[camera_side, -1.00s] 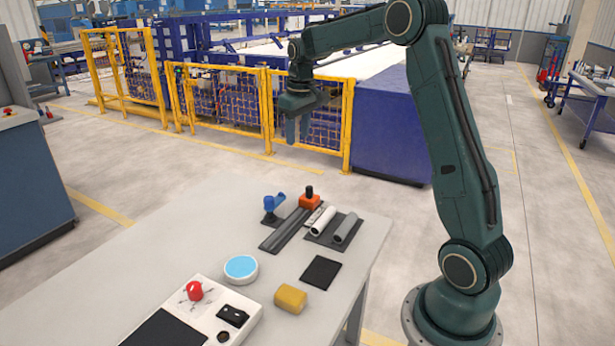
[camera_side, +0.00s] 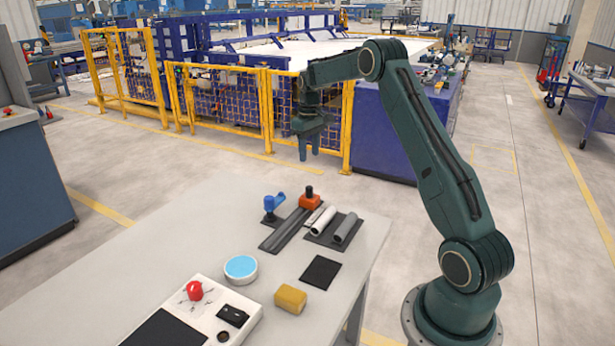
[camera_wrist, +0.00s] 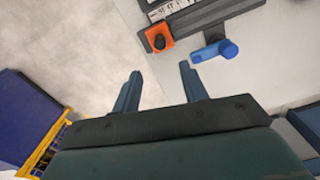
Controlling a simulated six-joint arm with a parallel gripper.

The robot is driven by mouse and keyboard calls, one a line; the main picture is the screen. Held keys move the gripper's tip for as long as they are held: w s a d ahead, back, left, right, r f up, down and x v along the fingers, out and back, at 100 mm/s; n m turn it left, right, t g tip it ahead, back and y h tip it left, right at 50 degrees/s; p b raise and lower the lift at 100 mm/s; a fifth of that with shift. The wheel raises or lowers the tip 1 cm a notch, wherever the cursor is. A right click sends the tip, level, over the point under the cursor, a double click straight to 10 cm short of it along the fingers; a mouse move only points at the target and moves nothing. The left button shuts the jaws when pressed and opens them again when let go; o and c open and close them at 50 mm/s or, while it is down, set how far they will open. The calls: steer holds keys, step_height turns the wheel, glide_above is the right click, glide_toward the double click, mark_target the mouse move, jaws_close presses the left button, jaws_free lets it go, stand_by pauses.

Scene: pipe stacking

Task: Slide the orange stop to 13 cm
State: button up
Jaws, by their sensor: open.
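The orange stop (camera_side: 310,200) with its black knob sits at the far end of the dark rail (camera_side: 285,230) on the table. It also shows in the wrist view (camera_wrist: 158,37) near the top, beside a white strip with dark marks (camera_wrist: 172,8) whose figures I cannot read. My gripper (camera_side: 309,155) is open and empty, pointing down, well above the table and over the stop's far side in the side view. In the wrist view my gripper's two fingers (camera_wrist: 160,75) are apart, with nothing between them, and the stop lies beyond the fingertips.
A blue clamp-like part (camera_side: 271,207) stands close left of the stop. A white pipe (camera_side: 320,221) and a grey pipe (camera_side: 345,228) lie right of the rail. A yellow block (camera_side: 290,298), a round blue-topped dish (camera_side: 241,268) and a control box (camera_side: 205,315) stand nearer.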

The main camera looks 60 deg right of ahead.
mark_target(309, 187)
step_height(309, 187, down, 13)
steer(key=shift+f, duration=0.15)
stand_by(0.5)
jaws_close()
